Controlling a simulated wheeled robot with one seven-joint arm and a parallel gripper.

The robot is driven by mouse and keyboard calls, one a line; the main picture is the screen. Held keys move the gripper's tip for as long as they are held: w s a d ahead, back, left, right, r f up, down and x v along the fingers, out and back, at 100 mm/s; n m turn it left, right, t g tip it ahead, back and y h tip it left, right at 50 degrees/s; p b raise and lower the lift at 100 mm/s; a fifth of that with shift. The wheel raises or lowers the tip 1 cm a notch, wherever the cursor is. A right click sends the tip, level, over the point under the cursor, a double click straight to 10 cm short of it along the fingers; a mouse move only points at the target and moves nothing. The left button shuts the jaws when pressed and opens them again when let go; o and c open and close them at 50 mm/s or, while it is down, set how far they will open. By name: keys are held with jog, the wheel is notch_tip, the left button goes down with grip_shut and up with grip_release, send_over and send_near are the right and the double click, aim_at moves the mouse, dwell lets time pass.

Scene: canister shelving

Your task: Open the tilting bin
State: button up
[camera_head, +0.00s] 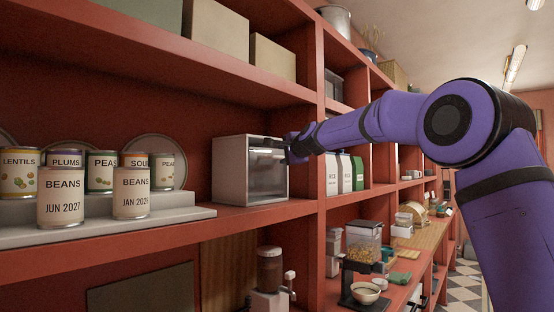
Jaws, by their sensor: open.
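The tilting bin (227,172) is a pale box with a clear, dark-looking front panel (266,175). It stands on the red middle shelf, against the upright at its right, and its front looks closed. My gripper (272,146) is at the top front edge of the bin, with its dark fingers by a dark strip there that may be the handle. The gripper is open. I cannot tell whether the fingers touch the bin. My purple arm reaches in from the right and hides the area just right of the bin's top.
Several labelled cans (61,196) stand on a stepped white riser (180,213) to the left, with plates behind. Rice packages (345,172) stand beyond the upright. A grinder (270,272) and a dispenser (362,250) sit below.

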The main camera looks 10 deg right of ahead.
aim_at(278, 157)
jog(key=shift+x, duration=3.05)
jog(key=shift+s, duration=0.1)
grip_shut()
